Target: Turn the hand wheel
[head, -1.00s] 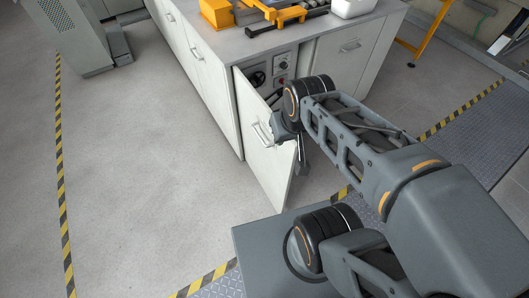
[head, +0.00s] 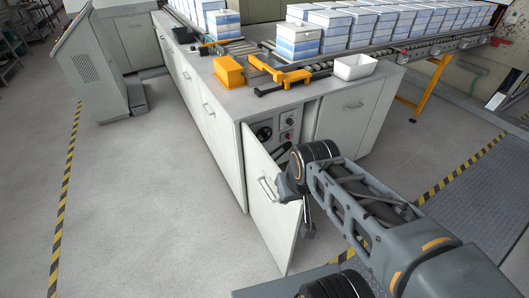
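The black hand wheel (head: 264,133) is on a grey panel inside an open cabinet under the bench. The cabinet door (head: 271,229) stands ajar, with a bar handle on its outer face. My gripper (head: 290,187) is at the upper right part of the door, in front of the cabinet opening. My wrist hides much of it. A dark bar (head: 283,151) shows between the door and my wrist; I cannot tell if it is a finger. The wheel looks clear of my gripper. Whether the fingers are open or shut does not show.
Small knobs and a red button (head: 290,136) are right of the wheel. On the bench top (head: 232,95) are a yellow block (head: 229,71), a yellow clamp-like tool (head: 279,72) and a white bin (head: 355,66). Box stacks stand on rollers behind.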

